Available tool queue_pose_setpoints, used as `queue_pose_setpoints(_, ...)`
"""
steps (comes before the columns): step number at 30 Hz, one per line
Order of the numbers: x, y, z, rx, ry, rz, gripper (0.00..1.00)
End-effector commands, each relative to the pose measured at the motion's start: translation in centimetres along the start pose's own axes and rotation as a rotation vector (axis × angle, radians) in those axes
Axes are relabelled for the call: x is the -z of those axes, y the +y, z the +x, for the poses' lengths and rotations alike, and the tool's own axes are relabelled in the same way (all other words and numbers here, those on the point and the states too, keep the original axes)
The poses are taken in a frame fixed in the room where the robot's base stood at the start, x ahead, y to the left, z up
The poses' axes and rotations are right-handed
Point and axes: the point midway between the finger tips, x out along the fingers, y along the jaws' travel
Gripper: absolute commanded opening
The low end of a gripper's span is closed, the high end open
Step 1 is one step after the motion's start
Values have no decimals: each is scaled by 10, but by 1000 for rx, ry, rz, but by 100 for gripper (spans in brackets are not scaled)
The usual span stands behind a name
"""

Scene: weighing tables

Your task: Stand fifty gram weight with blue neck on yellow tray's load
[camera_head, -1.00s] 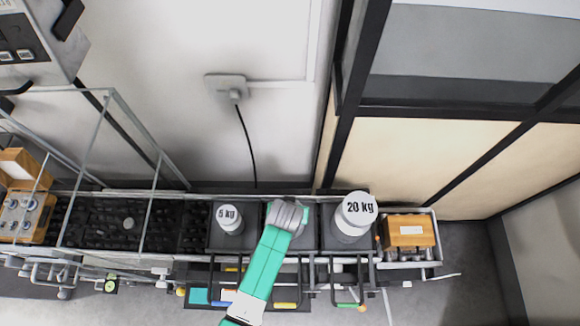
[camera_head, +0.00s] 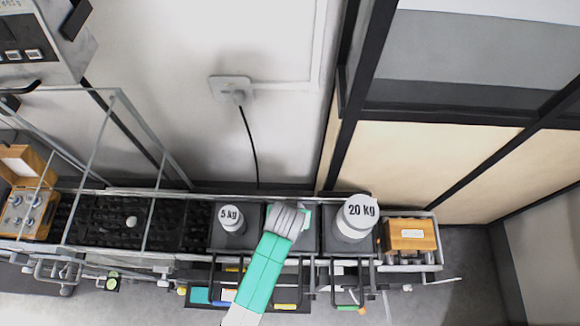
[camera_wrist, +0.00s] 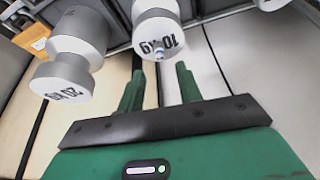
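In the wrist view my gripper (camera_wrist: 160,72) has its two green fingers spread apart, with a clear gap between them. Just beyond the fingertips a large white weight marked 10 kg (camera_wrist: 157,20) shows. A tiny bluish-tipped piece (camera_wrist: 159,53) shows at its labelled face, in line with the gap; it may be the fifty gram weight, but it is too small to be sure. In the head view my arm covers the middle tray and hides the 10 kg weight and fingertips. A yellow handle (camera_head: 285,306) lies in front of that middle position.
A 5 kg weight (camera_head: 232,220) stands left of my arm and a 20 kg weight (camera_head: 356,218) stands close on its right. Wooden boxes stand at the far right (camera_head: 408,235) and far left (camera_head: 24,205). Thin frame bars (camera_head: 152,205) rise at the left.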

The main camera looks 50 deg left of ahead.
Motion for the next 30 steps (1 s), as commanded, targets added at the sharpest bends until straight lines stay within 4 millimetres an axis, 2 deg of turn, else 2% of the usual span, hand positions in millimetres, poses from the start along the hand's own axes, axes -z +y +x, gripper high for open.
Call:
queue_pose_setpoints(3, 0, 0, -30, 0, 1, 0, 35)
queue_pose_setpoints(9, 0, 0, -62, 0, 0, 0, 35)
queue_pose_setpoints(13, 0, 0, -69, 0, 0, 0, 35)
queue_pose_setpoints(24, 1, 0, -69, -1, 2, 0, 35)
queue_pose_setpoints(26, 10, 7, -75, -14, 28, 9, 35)
queue_pose_setpoints(29, 59, 41, -112, -82, 177, 56, 35)
queue_pose_setpoints(30, 87, 63, -139, -127, 270, 84, 35)
